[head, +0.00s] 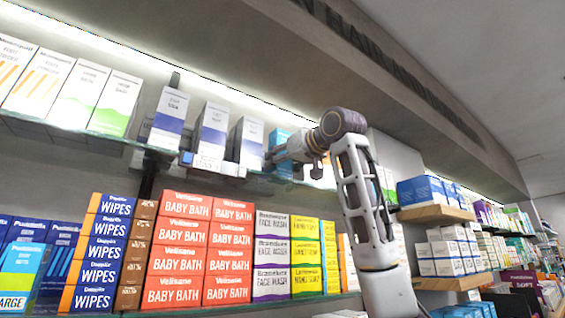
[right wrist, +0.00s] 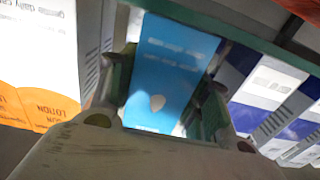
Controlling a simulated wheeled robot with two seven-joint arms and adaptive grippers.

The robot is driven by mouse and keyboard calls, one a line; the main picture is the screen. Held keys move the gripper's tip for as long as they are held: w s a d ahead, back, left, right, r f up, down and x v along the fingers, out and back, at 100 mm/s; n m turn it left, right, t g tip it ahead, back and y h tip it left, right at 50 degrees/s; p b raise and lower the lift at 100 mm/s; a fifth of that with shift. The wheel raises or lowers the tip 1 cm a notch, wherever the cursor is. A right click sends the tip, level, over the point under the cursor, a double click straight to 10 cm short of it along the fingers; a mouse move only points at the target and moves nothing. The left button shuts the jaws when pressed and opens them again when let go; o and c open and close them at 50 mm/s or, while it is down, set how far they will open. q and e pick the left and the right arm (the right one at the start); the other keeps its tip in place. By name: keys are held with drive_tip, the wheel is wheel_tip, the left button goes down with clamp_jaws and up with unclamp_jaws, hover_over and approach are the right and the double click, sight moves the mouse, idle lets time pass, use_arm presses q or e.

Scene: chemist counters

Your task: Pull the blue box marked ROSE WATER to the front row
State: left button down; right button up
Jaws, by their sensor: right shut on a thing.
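A blue box (head: 279,138) stands on the upper glass shelf at the right end of a row of white-and-blue boxes, partly hidden by my right gripper (head: 284,154). In the right wrist view the blue box (right wrist: 168,62) lies between the two fingers of my right gripper (right wrist: 166,92), which is shut on it. Its print is too blurred to read as ROSE WATER. The box still appears to be at the shelf. My left gripper is not in view.
White-and-blue boxes (head: 211,132) stand left of the blue box. The glass shelf edge (head: 130,142) runs beneath them. Orange baby bath boxes (head: 180,234) and yellow boxes (head: 305,256) fill the shelf below. A wooden shelf (head: 437,214) with boxes is at the right.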

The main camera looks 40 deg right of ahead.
drive_tip(key=shift+w, duration=0.15)
drive_tip(key=o, duration=1.1)
drive_tip(key=shift+o, duration=0.2)
drive_tip(key=s, duration=1.2)
drive_tip(key=shift+a, duration=0.45)
